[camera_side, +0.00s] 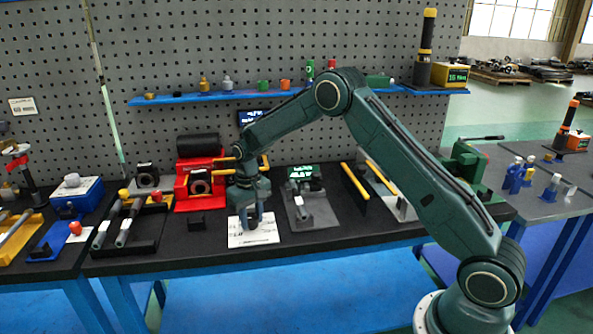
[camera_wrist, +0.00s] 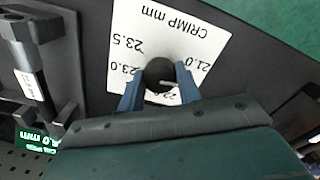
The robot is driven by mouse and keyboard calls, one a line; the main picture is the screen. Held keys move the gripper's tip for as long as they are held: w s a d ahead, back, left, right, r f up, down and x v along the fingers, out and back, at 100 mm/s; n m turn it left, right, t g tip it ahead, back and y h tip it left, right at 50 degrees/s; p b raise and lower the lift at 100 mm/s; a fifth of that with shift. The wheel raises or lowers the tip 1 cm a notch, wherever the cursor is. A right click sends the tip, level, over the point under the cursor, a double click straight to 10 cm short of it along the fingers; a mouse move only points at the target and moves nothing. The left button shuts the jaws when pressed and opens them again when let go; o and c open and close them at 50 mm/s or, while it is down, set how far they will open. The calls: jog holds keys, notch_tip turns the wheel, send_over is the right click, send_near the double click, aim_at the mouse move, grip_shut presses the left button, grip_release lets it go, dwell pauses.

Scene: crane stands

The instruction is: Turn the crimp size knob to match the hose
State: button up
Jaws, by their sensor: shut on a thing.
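The crimp size knob (camera_wrist: 158,72) is a dark round knob on a white dial card (camera_wrist: 182,25) marked "CRIMP mm". The card shows upside down in the wrist view, with 23.5, 23.0, 21.0 and a partly hidden label starting 22. My gripper (camera_wrist: 161,88) is shut on the knob, one blue finger on each side. In the side view my gripper (camera_side: 251,214) points down at the card (camera_side: 250,239) and hides most of the knob. I cannot tell which item is the hose.
A red machine (camera_side: 187,184) with a black cylinder stands left of the card. A grey plate (camera_side: 313,214) with a lit green display (camera_side: 301,172) stands to the right; the display (camera_wrist: 38,138) is hard to read in the wrist view. A yellow bar (camera_side: 354,181) lies farther right.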

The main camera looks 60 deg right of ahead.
aim_at(252, 217)
jog(key=shift+n, duration=1.4)
jog(key=o, duration=1)
jog(key=shift+r, duration=0.1)
notch_tip(252, 217, up, 14)
